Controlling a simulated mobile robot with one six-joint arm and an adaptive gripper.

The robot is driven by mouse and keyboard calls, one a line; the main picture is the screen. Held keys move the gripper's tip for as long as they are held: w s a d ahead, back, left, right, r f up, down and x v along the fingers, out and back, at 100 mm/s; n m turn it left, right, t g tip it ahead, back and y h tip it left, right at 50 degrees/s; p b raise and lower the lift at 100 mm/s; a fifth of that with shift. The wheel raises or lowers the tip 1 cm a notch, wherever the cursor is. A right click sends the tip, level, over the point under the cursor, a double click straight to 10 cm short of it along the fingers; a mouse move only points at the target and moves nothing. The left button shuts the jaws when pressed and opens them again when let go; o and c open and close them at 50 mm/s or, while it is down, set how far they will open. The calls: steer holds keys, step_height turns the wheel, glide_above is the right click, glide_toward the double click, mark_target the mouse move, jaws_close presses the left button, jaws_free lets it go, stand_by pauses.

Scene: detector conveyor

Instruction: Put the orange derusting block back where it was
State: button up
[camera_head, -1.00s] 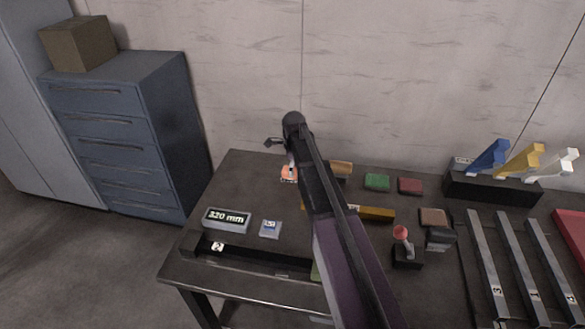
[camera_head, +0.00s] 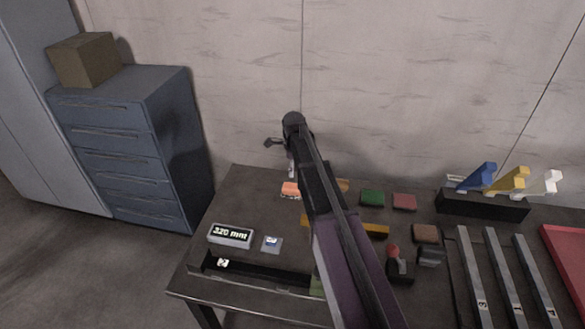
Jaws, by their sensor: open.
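The orange derusting block (camera_head: 291,189) lies on the dark table near its back edge, just left of my arm. My gripper (camera_head: 281,152) is above and behind the block, partly hidden by my own wrist. Its visible finger points left and stands apart from the block. The gripper is open and I see nothing in it. A yellowish block (camera_head: 343,185), a green block (camera_head: 372,198) and a red block (camera_head: 404,202) lie in a row to the right. My arm covers part of the table between the orange and yellowish blocks.
A 320 mm display (camera_head: 230,236) and a small grey device (camera_head: 271,244) stand at the table's left. A red-topped device (camera_head: 396,262), a brown block (camera_head: 425,233), numbered bars (camera_head: 504,280) and a rack with coloured pieces (camera_head: 482,205) stand at right. The back left table is clear.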

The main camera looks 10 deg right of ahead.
steer(key=shift+r+p, duration=0.6)
steer(key=shift+r, duration=0.3)
steer(key=s+n, duration=2.2)
steer(key=s, duration=0.4)
steer(key=shift+s+a+n, duration=0.15)
steer(key=shift+s+n, duration=0.05)
steer(key=shift+n, duration=0.1)
